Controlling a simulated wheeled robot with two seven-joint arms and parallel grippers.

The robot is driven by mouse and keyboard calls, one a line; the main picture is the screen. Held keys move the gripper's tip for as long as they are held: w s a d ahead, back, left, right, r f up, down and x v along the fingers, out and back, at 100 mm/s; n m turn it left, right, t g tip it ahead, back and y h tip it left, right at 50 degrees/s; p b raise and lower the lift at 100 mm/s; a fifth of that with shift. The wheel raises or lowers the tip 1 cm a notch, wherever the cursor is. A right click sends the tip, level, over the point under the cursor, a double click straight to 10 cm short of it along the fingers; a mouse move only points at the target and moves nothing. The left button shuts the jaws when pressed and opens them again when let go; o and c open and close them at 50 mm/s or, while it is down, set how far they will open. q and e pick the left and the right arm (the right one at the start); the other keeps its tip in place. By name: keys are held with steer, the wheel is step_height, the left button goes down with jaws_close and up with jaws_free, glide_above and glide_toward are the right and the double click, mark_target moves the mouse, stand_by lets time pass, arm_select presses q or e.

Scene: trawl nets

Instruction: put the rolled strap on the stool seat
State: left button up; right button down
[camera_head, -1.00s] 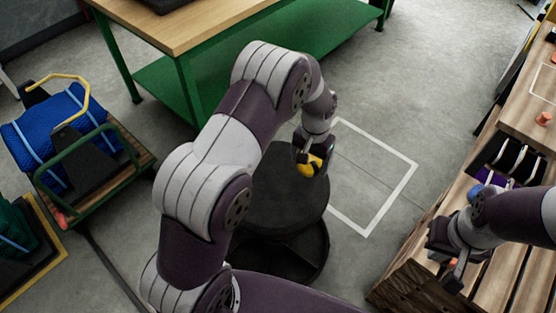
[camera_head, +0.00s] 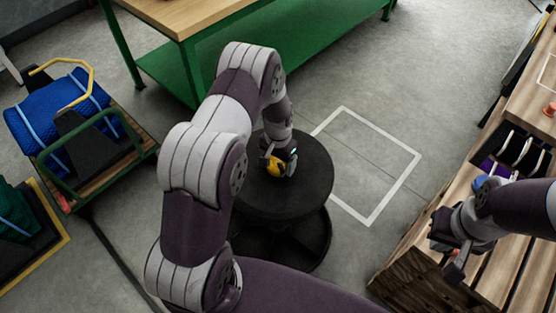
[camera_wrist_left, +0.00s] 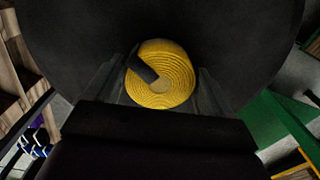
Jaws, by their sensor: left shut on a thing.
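The rolled strap (camera_head: 274,166) is a yellow coil held at the tip of my left gripper (camera_head: 280,163), over the black round stool seat (camera_head: 312,192). In the left wrist view the strap (camera_wrist_left: 165,78) sits between the two fingers of my left gripper (camera_wrist_left: 158,85), with a dark end flap across its coil. The seat (camera_wrist_left: 230,40) fills the background behind it. The strap is at or just above the seat; I cannot tell whether it touches. My right gripper (camera_head: 449,252) is at the right, near the wooden slatted bench, and its fingers are not clear.
A green-legged workbench (camera_head: 185,60) stands behind the stool. A cart with a blue net bundle (camera_head: 55,115) is at the left. A white square outline (camera_head: 400,190) marks clear floor right of the stool. The wooden bench (camera_head: 410,275) edges the right side.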

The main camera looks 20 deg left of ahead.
mark_target(278, 162)
arm_select(q)
steer(key=o, duration=1)
steer(key=shift+f, duration=0.15)
step_height(278, 162, up, 13)
steer(key=p, duration=0.2)
steer(key=s+d+r, duration=0.1)
steer(key=s+r, duration=0.2)
steer(key=s, duration=0.2)
steer(key=s+d+r+n+t, duration=0.1)
steer(key=s+d+r, duration=0.1)
steer(key=s, duration=0.4)
steer(key=s+d+r+n, duration=0.1)
steer(key=s+r, duration=0.3)
steer(key=s, duration=0.2)
steer(key=shift+s+d, duration=0.1)
steer(key=shift+d, duration=0.1)
